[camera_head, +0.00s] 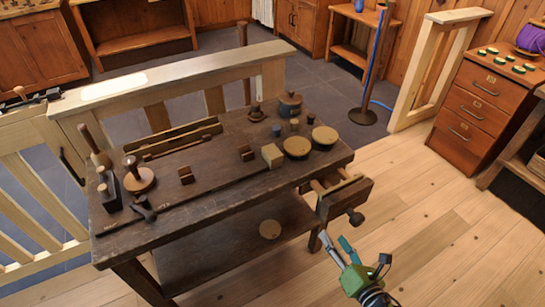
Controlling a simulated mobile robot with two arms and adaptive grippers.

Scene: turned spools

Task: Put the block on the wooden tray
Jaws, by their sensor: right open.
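A pale tan block (272,156) sits on the dark workbench (225,180), near its front edge and right of centre. Two round tan wooden pieces, one (297,147) just right of the block and another (325,136) farther right, stand on the bench. I cannot tell which thing is the wooden tray; a long, low wooden piece with a slot (182,138) also lies at the back left of the bench. My right gripper (334,237) is open and empty, in front of the bench's right end, apart from the block. My left gripper is not in view.
Small brown blocks (246,153), a plane (108,192) and other tools stand on the bench. The wooden floor (450,220) at right is clear.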

